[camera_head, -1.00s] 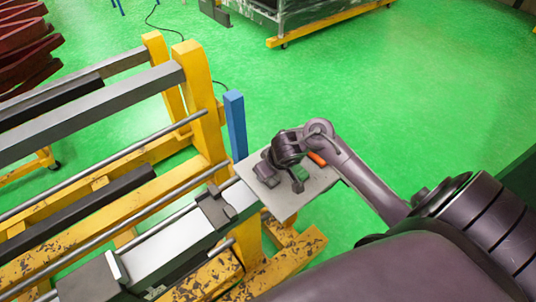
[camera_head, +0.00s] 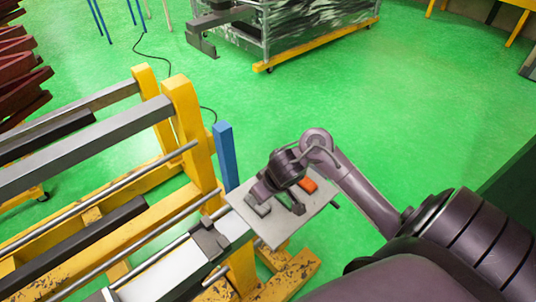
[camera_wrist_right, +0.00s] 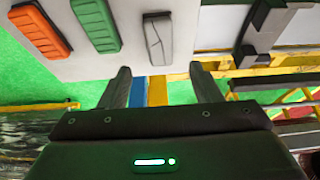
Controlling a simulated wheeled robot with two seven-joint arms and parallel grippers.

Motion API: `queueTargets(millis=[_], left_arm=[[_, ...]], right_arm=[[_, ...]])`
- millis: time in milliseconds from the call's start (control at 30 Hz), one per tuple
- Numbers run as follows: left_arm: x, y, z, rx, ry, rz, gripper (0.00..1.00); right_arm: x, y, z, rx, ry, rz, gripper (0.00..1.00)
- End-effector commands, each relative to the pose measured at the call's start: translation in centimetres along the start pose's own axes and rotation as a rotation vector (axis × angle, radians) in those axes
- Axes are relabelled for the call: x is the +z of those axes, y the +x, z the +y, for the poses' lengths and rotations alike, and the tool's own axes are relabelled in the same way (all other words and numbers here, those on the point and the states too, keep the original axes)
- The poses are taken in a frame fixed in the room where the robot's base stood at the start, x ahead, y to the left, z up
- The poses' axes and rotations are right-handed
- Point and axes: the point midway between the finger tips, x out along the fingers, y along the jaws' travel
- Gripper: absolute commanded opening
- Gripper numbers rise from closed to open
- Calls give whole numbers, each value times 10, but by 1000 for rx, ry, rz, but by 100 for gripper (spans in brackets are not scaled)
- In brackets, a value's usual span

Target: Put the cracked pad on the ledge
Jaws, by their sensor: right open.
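The cracked pad (camera_wrist_right: 158,40), grey with dark crack lines, lies on a pale plate (camera_wrist_right: 100,66) in the right wrist view. A grey pad (camera_head: 257,207), apparently the same one, shows on the plate (camera_head: 270,234) in the head view, partly covered by my gripper. My right gripper (camera_head: 279,200) is open over the plate. In the wrist view its fingers (camera_wrist_right: 162,84) are spread with nothing between them; the cracked pad appears beyond and between the tips. A flat pale beam top (camera_head: 168,272) left of the plate may be the ledge; I cannot tell. My left gripper is out of view.
An orange pad (camera_wrist_right: 40,30) and a green pad (camera_wrist_right: 96,24) lie beside the cracked pad. A dark bracket (camera_head: 209,240) sits left of the plate. A yellow frame (camera_head: 187,125) with grey bars and a blue post (camera_head: 226,155) stand close by. Green floor lies beyond.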

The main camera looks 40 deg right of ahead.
Motion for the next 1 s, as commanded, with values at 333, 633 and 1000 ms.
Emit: queueTargets(millis=[333, 633, 1000], left_arm=[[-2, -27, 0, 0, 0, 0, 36], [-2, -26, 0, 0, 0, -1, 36], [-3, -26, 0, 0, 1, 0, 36]], right_arm=[[0, -39, 0, 1, -2, -2, 58], [1, -38, 0, 0, -1, -1, 58], [0, -38, 0, 0, -1, -2, 58]])
